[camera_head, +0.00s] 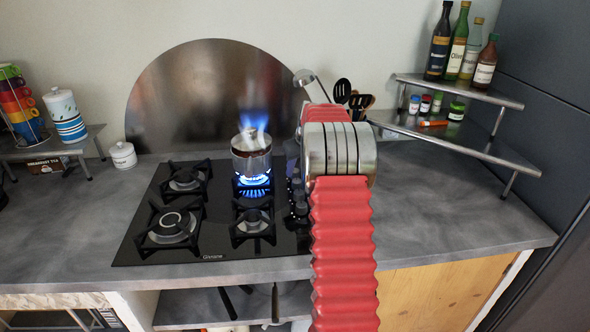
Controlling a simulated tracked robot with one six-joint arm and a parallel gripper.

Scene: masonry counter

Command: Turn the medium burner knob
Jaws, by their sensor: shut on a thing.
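The black glass hob (215,225) is set in the grey counter and has several burners. A row of dark burner knobs (297,203) runs along its right edge, partly covered by my red and silver arm. Only a dark edge of my gripper (292,150) shows left of the arm, at the far end of the knob row. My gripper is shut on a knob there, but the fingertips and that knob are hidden. Which knob it is cannot be told. The back right burner (252,182) burns with a blue flame under a small metal pot (251,160).
Blue flames and pale smoke (252,128) rise from the pot, close left of my arm. A rounded steel backsplash (205,90) stands behind. Utensils (343,92) and a two-tier shelf (450,130) with bottles and jars stand right. The counter (450,215) at front right is clear.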

